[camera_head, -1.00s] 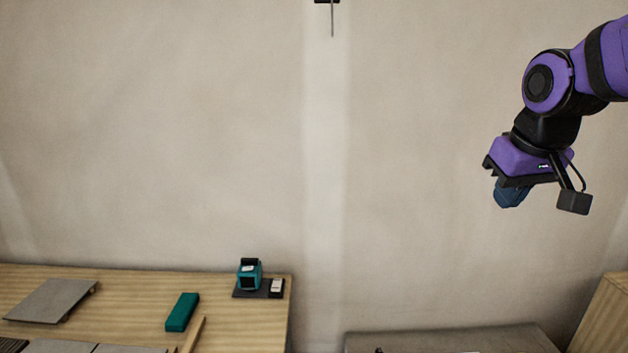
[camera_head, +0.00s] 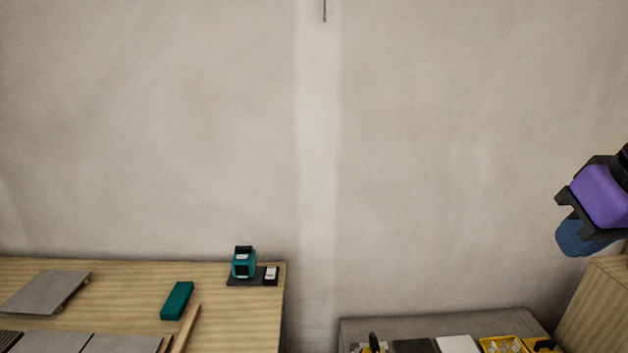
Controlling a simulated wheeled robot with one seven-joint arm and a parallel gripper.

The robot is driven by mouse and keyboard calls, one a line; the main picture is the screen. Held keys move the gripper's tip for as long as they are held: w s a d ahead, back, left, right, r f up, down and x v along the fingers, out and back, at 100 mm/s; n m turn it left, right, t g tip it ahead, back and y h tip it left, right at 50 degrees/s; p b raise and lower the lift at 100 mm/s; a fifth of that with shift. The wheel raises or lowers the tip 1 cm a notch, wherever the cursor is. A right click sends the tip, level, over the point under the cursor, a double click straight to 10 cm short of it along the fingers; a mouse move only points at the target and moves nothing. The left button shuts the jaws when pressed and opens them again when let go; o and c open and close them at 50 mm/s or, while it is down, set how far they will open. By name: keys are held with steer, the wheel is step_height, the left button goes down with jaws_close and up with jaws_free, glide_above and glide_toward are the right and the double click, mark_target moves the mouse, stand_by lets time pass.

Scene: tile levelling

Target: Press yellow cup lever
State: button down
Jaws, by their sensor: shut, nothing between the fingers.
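My gripper (camera_head: 578,243) is at the right edge, with a purple body and dark blue fingers pointing down. It is shut and empty, in the air above the right end of the grey work surface. I cannot make out a yellow cup with a lever for certain. A small black upright part with a bit of yellow (camera_head: 374,344) shows at the bottom edge, mostly cut off. My gripper is up and to the right of it, well apart.
A yellow tray (camera_head: 483,343) with several small pale pieces stands on the grey surface (camera_head: 440,326). The wooden table (camera_head: 230,320) at left bears a teal device (camera_head: 244,264), a teal block (camera_head: 177,300) and grey tiles (camera_head: 46,292). A wooden cabinet (camera_head: 590,315) stands at right.

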steer(key=w+a+f+n+g, duration=0.15)
steer(key=w+n, duration=0.45)
steer(key=w, duration=1.4)
steer(key=w+f+n+g, duration=0.1)
steer(key=w+f+n, duration=0.4)
steer(key=w+f, duration=0.95)
steer(key=w+f+n+g+y, duration=0.1)
steer(key=w+f+n, duration=0.1)
steer(key=w+f, duration=0.55)
steer(key=w+f+n+g+y, duration=0.15)
steer(key=w+f, duration=0.25)
steer(key=f, duration=0.7)
step_height(320, 180, down, 24)
steer(key=w+a+n, duration=0.1)
steer(key=a+n, duration=0.1)
steer(key=n, duration=0.2)
steer(key=shift+w+y, duration=0.35)
steer(key=shift+y, duration=0.1)
steer(key=shift+f, duration=0.15)
